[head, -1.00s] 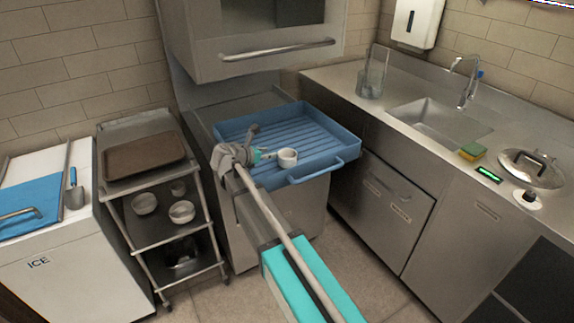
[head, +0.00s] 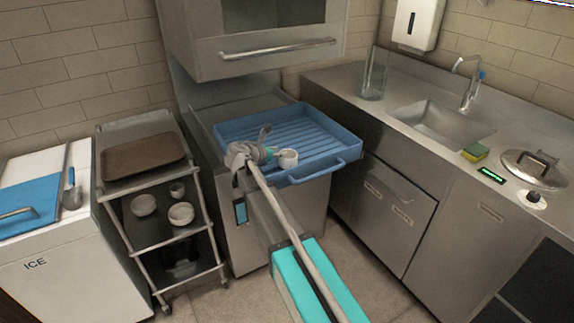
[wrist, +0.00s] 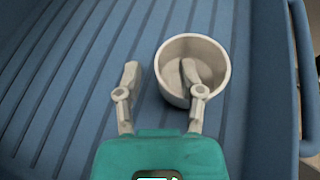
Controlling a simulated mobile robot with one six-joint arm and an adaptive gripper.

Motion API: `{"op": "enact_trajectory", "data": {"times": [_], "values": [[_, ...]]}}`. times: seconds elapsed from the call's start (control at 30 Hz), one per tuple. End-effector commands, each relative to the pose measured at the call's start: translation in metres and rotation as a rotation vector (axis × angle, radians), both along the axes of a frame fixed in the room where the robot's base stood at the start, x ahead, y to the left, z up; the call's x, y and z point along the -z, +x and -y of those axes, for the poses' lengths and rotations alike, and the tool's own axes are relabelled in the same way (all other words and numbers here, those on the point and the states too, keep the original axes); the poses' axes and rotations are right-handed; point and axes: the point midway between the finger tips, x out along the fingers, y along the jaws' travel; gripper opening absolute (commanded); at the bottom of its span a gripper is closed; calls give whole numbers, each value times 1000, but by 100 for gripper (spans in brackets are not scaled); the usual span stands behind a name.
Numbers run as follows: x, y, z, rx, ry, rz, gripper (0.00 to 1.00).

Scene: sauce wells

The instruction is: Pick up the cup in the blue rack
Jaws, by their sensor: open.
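The white cup (head: 288,159) stands upright in the blue rack (head: 318,133), near its front edge. My gripper (head: 271,152) is at the cup's left side in the head view. In the wrist view, my gripper (wrist: 160,75) is open, with the left finger outside the cup (wrist: 223,82) on its left. The right finger overlaps the cup's mouth, so the cup's left wall appears between the fingers. I cannot tell how deep the right finger is or whether it touches the cup. The ribbed floor of the rack (wrist: 75,75) is otherwise bare.
The rack has raised walls and a front handle (head: 318,172). A steel hood (head: 265,45) hangs above it. A cart (head: 160,240) with several bowls stands left. The counter at right holds a clear container (head: 373,78), a sponge (head: 475,152) and a lid (head: 533,170).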

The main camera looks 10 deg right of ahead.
Motion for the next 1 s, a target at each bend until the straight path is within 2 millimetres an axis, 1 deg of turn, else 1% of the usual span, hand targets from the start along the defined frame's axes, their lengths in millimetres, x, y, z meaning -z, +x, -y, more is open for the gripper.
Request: {"op": "enact_trajectory", "data": {"times": [0.03, 0.17, 0.7, 0.73, 0.87, 0.9, 1.0], "values": [[4, 3, 4, 2, 0, -1, 50], [5, 6, 9, 1, 0, 0, 50], [5, 6, 11, 2, 0, -1, 50], [5, 6, 11, 2, 0, -1, 48], [4, 6, 11, 2, 0, -1, 24], [4, 6, 11, 2, 0, -1, 16], [5, 6, 11, 2, 0, -1, 0]]}}
